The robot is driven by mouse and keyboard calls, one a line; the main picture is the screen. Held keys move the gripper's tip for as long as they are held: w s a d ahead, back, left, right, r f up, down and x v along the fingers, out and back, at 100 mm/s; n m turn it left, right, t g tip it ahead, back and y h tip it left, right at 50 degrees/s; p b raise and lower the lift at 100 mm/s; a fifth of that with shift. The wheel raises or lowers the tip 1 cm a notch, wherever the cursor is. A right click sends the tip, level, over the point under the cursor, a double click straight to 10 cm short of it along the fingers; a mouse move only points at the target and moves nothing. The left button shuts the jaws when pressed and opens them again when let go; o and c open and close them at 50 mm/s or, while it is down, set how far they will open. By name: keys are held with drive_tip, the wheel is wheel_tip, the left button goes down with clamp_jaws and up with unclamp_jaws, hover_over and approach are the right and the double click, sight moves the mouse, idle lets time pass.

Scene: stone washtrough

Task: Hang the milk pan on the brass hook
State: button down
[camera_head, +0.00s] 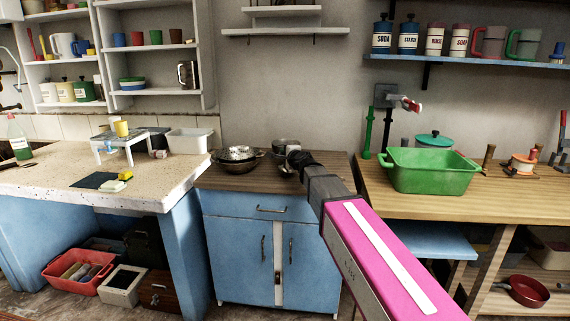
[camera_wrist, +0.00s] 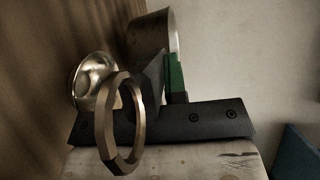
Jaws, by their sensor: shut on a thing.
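The milk pan (camera_head: 286,145) is a small grey metal pan at the back of the wooden counter, partly hidden behind my gripper (camera_head: 298,160). In the wrist view its round metal wall (camera_wrist: 156,34) shows beyond my gripper (camera_wrist: 165,80). My gripper is shut, apparently on the pan's handle; a brass-coloured ring (camera_wrist: 105,125) stands close to the camera on the near side of the jaws. I cannot tell whether the pan touches the counter. Small dark hooks (camera_head: 316,41) hang under the white wall shelf; I cannot tell which hook is brass.
A dark two-handled pan with a colander (camera_head: 237,155) stands left of my gripper. A shiny round bowl shape (camera_wrist: 95,80) lies beside the jaws. A green basin (camera_head: 430,172) stands on the right-hand table.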

drive_tip(key=shift+f, duration=1.95)
drive_tip(key=c, duration=1.4)
unclamp_jaws()
drive_tip(key=shift+f, duration=0.15)
drive_tip(key=shift+c, duration=0.2)
drive_tip(key=shift+r, duration=0.2)
drive_tip(key=v, duration=1.2)
